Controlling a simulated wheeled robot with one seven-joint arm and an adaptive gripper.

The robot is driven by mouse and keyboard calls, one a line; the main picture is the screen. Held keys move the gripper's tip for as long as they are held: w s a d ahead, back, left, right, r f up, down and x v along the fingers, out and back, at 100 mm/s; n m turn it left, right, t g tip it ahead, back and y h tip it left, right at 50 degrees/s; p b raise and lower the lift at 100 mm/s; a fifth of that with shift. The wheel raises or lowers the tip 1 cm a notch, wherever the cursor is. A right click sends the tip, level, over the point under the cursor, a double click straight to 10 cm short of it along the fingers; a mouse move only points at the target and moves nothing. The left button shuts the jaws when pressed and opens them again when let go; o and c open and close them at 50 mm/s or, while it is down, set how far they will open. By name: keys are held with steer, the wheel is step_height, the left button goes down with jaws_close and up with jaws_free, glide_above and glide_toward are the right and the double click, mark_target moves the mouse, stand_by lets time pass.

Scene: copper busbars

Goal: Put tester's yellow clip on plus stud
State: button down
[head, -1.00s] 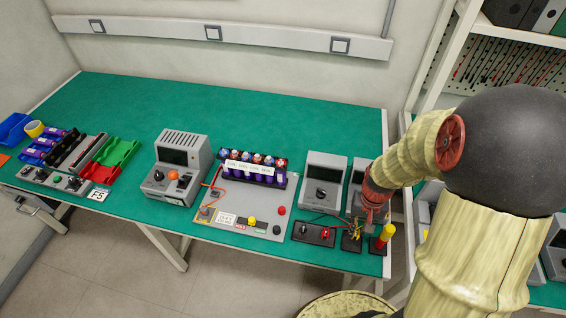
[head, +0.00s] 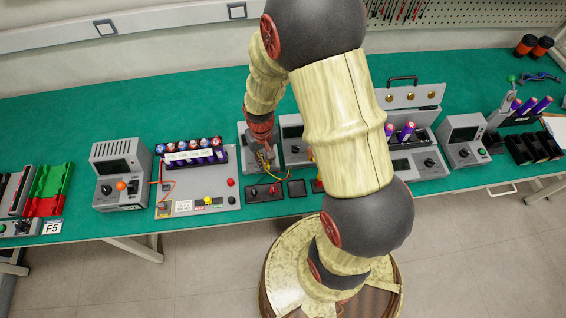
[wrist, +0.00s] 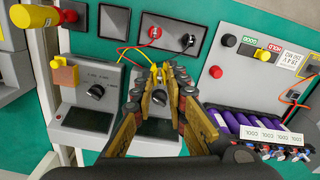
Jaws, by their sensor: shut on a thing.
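My gripper (wrist: 163,73) is shut on a small yellow clip (wrist: 166,69), mostly hidden between the fingertips. In the head view my gripper (head: 264,162) hangs over the front of a grey dial meter (head: 245,133). A yellow wire (wrist: 136,49) and a red wire (wrist: 132,62) run beside the fingers. A dark block (wrist: 172,27) carries a red stud (wrist: 154,32) and a black stud (wrist: 188,41). A grey board (wrist: 243,86) carries another red stud (wrist: 216,72) and a black knob (wrist: 228,41). I cannot read a plus mark on either. The clip appears apart from these studs.
A battery pack (head: 192,156) with purple cells stands on the board. A second dial meter (wrist: 89,95) is left of my gripper in the wrist view. Dark pads (head: 297,188) lie in front.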

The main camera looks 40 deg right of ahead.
steer(key=w+a+r+m+p, duration=0.2)
steer(key=w+a+r+p, duration=0.25)
steer(key=w, duration=0.55)
steer(key=w+a+r+m+p, duration=0.1)
steer(key=w+a+r+p, duration=0.35)
steer(key=w, duration=0.55)
steer(key=shift+s+d+f+b, duration=0.1)
steer(key=shift+f+b, duration=1)
steer(key=shift+f, duration=0.55)
steer(key=shift+d+f+b, duration=0.1)
steer(key=shift+f+b, duration=1)
steer(key=shift+f, duration=0.5)
steer(key=shift+f, duration=0.15)
steer(key=shift+f, duration=0.15)
steer(key=c, duration=1.7)
jaws_free()
steer(key=shift+c, duration=0.2)
steer(key=shift+o, duration=0.3)
step_height(320, 180, up, 6)
steer(key=p, duration=0.2)
steer(key=shift+p, duration=0.35)
